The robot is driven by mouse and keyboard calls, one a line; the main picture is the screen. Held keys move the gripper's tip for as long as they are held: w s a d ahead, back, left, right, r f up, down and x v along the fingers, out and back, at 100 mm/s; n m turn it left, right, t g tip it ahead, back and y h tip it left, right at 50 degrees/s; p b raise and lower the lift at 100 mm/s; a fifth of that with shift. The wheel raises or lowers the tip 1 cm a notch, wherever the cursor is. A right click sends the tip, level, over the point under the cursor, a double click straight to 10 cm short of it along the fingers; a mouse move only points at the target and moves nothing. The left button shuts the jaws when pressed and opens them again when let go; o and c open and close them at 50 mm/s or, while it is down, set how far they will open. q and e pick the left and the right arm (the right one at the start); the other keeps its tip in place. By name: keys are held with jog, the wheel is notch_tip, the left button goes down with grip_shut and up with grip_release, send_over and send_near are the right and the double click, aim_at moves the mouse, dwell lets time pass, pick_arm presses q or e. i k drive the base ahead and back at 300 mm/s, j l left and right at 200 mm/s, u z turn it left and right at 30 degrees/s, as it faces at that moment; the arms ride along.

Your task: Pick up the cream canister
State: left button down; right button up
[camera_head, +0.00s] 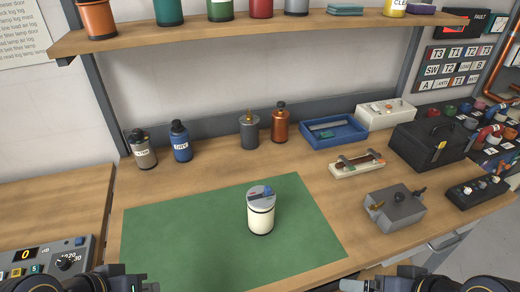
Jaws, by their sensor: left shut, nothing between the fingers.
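The cream canister (261,216) stands upright on the green mat (180,236), right of the mat's middle. It has a grey lid with a small blue part on top and a dark band around its base. My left gripper (150,287) is at the bottom edge, left of the canister and well apart from it, shut and empty. My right gripper (350,286) is at the bottom edge, right of the canister and apart from it. Only its tip shows, so its jaw state is unclear.
A blue tray (347,138), a black case (432,148) and a grey box (395,212) are at right. A shelf (240,31) overhangs the back.

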aim_at(261, 210)
jog(key=k+u, duration=0.15)
jog(key=k, duration=0.5)
jog(key=l+u, duration=0.1)
jog(key=u, duration=0.3)
jog(key=l+u, duration=0.1)
jog(key=u, duration=0.3)
jog(key=l+u, duration=0.1)
jog(key=u, duration=0.3)
jog(key=l+u, duration=0.15)
jog(key=u, duration=0.25)
jog(key=l, duration=1.55)
